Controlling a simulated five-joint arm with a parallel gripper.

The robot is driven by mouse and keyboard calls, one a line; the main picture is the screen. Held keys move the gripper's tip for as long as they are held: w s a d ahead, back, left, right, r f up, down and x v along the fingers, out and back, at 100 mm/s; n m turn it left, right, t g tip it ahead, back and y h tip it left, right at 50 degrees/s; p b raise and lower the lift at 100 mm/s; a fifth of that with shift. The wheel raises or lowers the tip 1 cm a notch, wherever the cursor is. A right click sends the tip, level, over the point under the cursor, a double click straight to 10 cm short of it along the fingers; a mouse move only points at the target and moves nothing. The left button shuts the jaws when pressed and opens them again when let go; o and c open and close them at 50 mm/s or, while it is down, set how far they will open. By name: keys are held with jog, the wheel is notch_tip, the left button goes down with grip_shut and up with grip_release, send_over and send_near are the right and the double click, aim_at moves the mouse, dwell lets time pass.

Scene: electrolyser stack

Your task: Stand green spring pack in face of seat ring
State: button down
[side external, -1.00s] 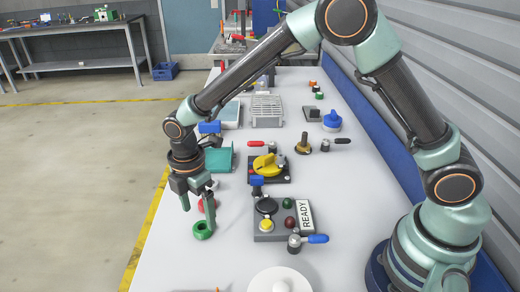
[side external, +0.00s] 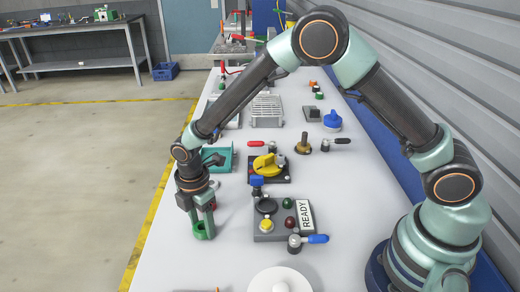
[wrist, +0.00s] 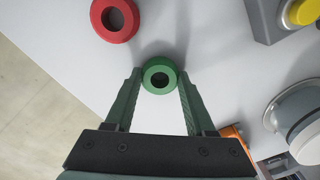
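The green spring pack (side external: 203,235) is a short green ring with a dark hole, on the white table near its left edge. In the wrist view the spring pack (wrist: 160,88) lies between my fingertips. My gripper (side external: 202,227) points down with its fingers lowered on both sides of the pack. In the wrist view my gripper (wrist: 160,76) is open, its fingertips close beside the pack; I cannot tell if they touch it. A white round part (side external: 281,280) at the bottom edge of the side view may be the seat ring; I cannot tell.
A red ring (wrist: 115,18) lies just beyond the pack. A grey box with buttons and a READY label (side external: 305,214) stands to the right. A black base with a yellow knob (side external: 265,164) and a teal tray (side external: 225,160) are farther back. A blue-handled lever (side external: 317,239) is at right.

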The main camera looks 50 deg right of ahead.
jog(key=shift+r, duration=0.15)
notch_tip(320, 180, up, 18)
jog(key=m, duration=1.2)
send_over(305, 133)
notch_tip(305, 133, down, 5)
jog(key=shift+d+f, duration=0.15)
jog(key=shift+f, duration=0.1)
jog(key=shift+f, duration=2.4)
jog(key=shift+f, duration=2.75)
